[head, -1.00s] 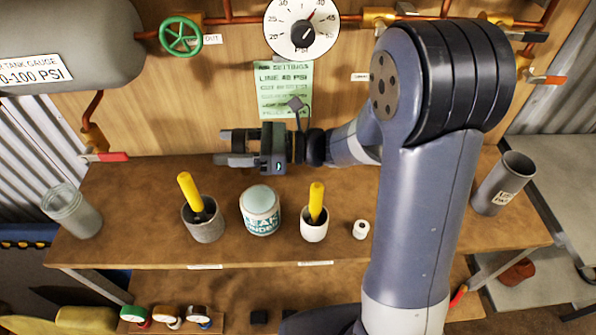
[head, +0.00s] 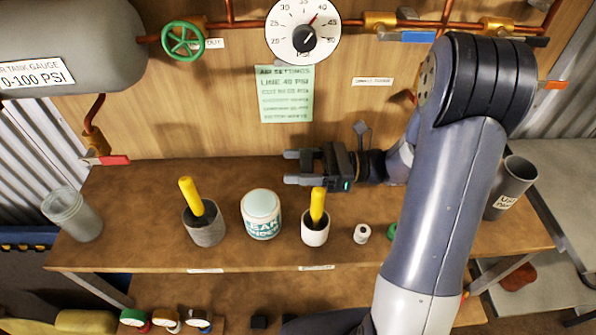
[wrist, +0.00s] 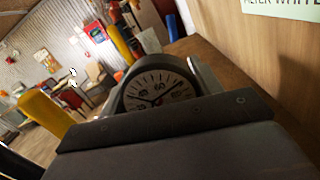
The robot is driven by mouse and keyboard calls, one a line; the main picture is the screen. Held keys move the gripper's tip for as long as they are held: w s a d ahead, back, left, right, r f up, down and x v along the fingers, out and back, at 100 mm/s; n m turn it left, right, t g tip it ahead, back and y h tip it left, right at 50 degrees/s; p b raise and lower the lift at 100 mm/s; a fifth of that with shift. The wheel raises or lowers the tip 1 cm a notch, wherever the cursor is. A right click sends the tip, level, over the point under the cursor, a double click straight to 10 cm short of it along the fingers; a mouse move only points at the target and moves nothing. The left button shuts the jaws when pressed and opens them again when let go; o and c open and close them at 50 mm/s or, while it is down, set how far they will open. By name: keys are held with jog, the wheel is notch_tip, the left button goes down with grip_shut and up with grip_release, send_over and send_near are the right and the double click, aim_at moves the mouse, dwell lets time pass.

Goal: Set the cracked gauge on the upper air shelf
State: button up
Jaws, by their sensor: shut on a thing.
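My gripper (head: 306,168) is over the back part of the upper wooden shelf (head: 125,190), behind the yellow-handled white pot, its fingers pointing left. In the wrist view a round dial gauge (wrist: 158,90) with a dark rim and pale numbered face sits between the jaws, which are shut on it. I cannot make out a crack on its face. In the head view the gauge is hard to tell from the dark fingers. Several small gauges, among them a green-rimmed one (head: 135,318), lie on the lower shelf (head: 240,290).
On the upper shelf stand a glass jar (head: 72,215), a grey pot (head: 204,225), a labelled can (head: 261,215), a white pot (head: 315,228), a small white roll (head: 361,233) and a grey cup (head: 510,185). Free shelf lies behind the pots. Pipes and a large dial (head: 303,30) are on the wall.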

jog(key=shift+f, duration=1.05)
jog(key=shift+f, duration=0.1)
jog(key=o, duration=1.1)
jog(key=d, duration=0.8)
jog(key=d+b, duration=0.1)
jog(key=d, duration=0.3)
jog(key=shift+s+f, duration=0.2)
jog(key=shift+f, duration=0.1)
